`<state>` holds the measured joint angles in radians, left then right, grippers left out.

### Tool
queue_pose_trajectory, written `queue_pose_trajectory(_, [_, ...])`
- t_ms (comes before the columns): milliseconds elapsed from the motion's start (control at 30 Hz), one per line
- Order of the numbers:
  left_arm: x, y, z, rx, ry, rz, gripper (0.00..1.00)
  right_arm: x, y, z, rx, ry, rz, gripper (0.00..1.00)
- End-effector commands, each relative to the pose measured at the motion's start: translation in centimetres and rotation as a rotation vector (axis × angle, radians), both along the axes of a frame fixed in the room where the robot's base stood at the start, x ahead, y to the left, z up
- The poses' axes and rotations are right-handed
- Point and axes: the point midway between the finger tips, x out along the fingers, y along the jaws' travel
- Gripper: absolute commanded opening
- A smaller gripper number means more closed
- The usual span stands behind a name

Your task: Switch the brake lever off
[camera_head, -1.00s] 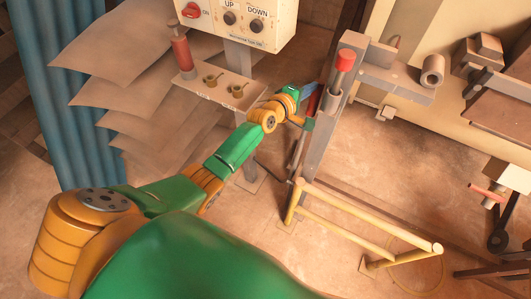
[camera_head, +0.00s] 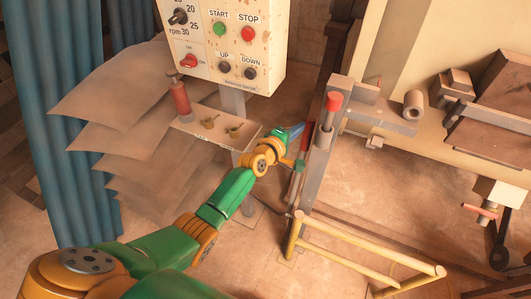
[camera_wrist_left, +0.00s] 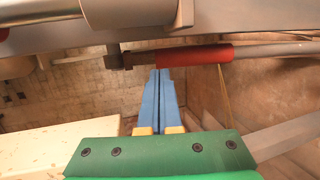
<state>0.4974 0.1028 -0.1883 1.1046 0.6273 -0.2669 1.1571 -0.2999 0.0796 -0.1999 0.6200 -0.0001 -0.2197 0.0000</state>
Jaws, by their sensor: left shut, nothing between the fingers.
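A lever with a red grip (camera_wrist_left: 195,62) on a grey rod lies across the left wrist view, just beyond my fingertips. A small part of the red grip (camera_head: 307,138) also shows in the head view, beside the grey metal post (camera_head: 318,165). My left gripper (camera_head: 298,129) has its blue fingers shut, with nothing between them. In the left wrist view its fingertips (camera_wrist_left: 160,72) reach the lower edge of the grip; I cannot tell if they touch it. My right gripper is not in view.
A red-capped cylinder (camera_head: 333,103) stands on the post. A control panel (camera_head: 265,45) with buttons stands at the upper middle, with a small shelf (camera_head: 190,127) below holding a red bottle (camera_head: 180,97) and small cups. A yellow rail (camera_head: 365,243) stands at lower right.

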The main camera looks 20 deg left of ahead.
Motion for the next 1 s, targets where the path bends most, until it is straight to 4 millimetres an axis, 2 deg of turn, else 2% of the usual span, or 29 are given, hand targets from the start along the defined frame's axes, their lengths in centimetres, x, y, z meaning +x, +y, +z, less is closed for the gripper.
queue_pose_trajectory(33, [-0.8,0.1,0.5,-0.002,0.001,-0.002,0.00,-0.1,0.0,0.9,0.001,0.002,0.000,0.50])
queue_pose_trajectory(133, [-2.7,0.6,0.8,0.000,0.004,-0.001,0.00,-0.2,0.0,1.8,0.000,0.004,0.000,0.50])
queue_pose_trajectory(400, [-7.7,1.8,1.4,0.002,0.008,-0.001,0.00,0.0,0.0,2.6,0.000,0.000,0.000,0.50])
queue_pose_trajectory(500, [-8.9,2.1,1.5,0.001,0.009,-0.002,0.00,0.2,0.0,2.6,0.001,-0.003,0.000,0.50])
queue_pose_trajectory(633, [-9.6,2.2,1.7,0.002,0.008,-0.001,0.00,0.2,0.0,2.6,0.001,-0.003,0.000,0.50])
queue_pose_trajectory(1000, [-9.7,2.2,1.7,0.001,0.008,-0.002,0.00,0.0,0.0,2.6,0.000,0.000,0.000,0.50])
